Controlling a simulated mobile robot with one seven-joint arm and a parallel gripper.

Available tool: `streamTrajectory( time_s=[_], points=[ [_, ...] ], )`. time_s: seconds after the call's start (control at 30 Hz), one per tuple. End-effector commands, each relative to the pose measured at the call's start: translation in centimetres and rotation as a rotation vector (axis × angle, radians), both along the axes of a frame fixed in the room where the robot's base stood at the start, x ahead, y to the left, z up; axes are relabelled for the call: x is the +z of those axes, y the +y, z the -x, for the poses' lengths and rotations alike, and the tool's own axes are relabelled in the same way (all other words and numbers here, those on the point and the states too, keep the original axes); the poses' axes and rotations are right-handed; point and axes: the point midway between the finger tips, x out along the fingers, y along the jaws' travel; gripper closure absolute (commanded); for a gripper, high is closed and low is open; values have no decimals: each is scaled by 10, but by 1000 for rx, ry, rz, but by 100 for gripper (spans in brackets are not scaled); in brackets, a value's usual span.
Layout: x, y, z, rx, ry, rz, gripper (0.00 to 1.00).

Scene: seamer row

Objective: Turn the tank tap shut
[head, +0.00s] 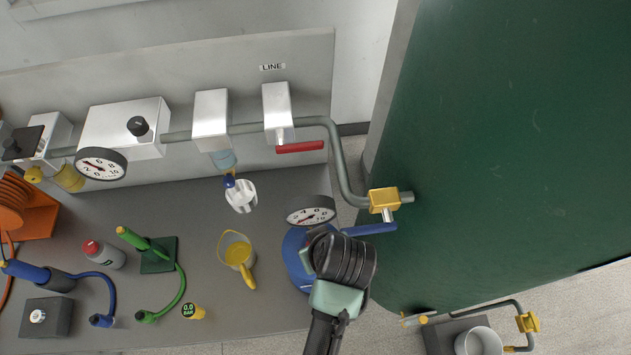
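The tank tap has a yellow body (383,201) on the grey pipe where it meets the big green tank (510,130). Its blue lever (370,229) sticks out to the left below the body, roughly in line with the short pipe run into the tank. My gripper (316,242) is just left of and below the lever's free end in the picture, over a blue round object (292,262) that it partly hides. The gripper appears apart from the lever. Its dark fingers are seen from above and overlap, so their opening is unclear.
A round gauge (311,210) stands close above my gripper. A red lever (299,147) hangs under the LINE valve. A yellow jug (239,253), white tap-like knob (241,196) and green stand (158,256) are on the grey bench. A metal cup (478,342) is at lower right.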

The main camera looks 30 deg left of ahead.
Motion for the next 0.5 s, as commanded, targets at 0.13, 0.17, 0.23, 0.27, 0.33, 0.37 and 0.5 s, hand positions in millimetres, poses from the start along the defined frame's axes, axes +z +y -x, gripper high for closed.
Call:
streamTrajectory(
  time_s=[0.13,0.17,0.23,0.27,0.33,0.37,0.5],
  points=[
    [1,0,-1,0,-4,-1,100],
    [1,0,-1,0,-4,-1,100],
    [1,0,-1,0,-4,-1,100],
    [1,0,-1,0,-4,-1,100],
    [1,1,-1,0,-4,-1,48],
    [1,1,-1,0,-4,-1,43],
    [1,0,-1,-1,-3,0,31]
  ],
)
